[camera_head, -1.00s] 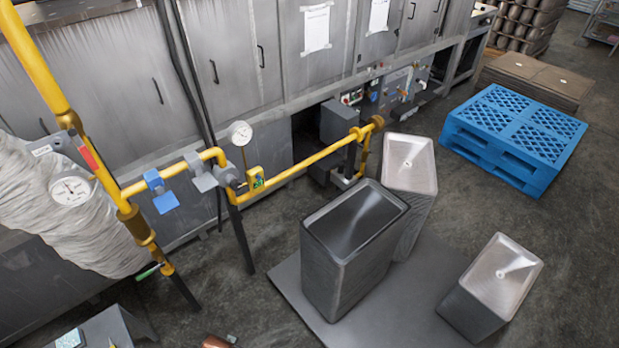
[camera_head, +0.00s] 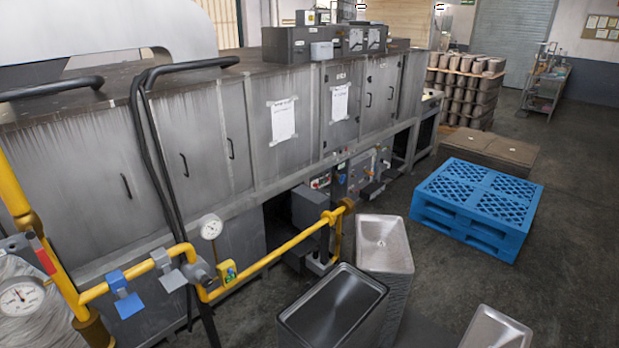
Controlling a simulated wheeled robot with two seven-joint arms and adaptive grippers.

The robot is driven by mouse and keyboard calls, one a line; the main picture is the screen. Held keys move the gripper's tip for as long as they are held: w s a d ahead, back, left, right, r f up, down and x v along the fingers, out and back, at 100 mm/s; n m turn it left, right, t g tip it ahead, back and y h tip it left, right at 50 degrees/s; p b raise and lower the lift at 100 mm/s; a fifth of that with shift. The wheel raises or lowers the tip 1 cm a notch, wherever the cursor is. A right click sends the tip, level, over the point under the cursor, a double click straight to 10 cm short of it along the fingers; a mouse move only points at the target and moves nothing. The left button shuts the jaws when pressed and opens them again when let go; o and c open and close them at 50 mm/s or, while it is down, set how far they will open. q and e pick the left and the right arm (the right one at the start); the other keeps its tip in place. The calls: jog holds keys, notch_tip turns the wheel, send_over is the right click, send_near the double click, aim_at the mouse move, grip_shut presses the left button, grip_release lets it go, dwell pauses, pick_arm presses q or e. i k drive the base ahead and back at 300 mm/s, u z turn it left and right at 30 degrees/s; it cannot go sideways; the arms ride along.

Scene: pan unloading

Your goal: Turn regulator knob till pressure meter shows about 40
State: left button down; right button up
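A yellow gas pipe runs from the left edge towards the middle and carries the fittings. A small round white pressure meter (camera_head: 211,227) stands above the pipe; its reading is too small to tell. A larger white meter (camera_head: 20,297) is at the left edge, with a dark needle that I cannot read exactly. A grey round fitting (camera_head: 203,276), possibly the regulator knob, sits on the pipe below the small meter. A blue valve handle (camera_head: 126,304) and a grey one (camera_head: 172,280) are to its left. Neither of my grippers is in view.
A long grey machine (camera_head: 255,120) stands behind the pipe. Tall metal pans (camera_head: 385,244) stand at the lower middle and right. A blue pallet (camera_head: 478,205) lies on the floor at right. Open floor (camera_head: 570,220) lies right of the pallet.

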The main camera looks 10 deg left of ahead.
aim_at(206, 281)
jog(key=u, duration=1.25)
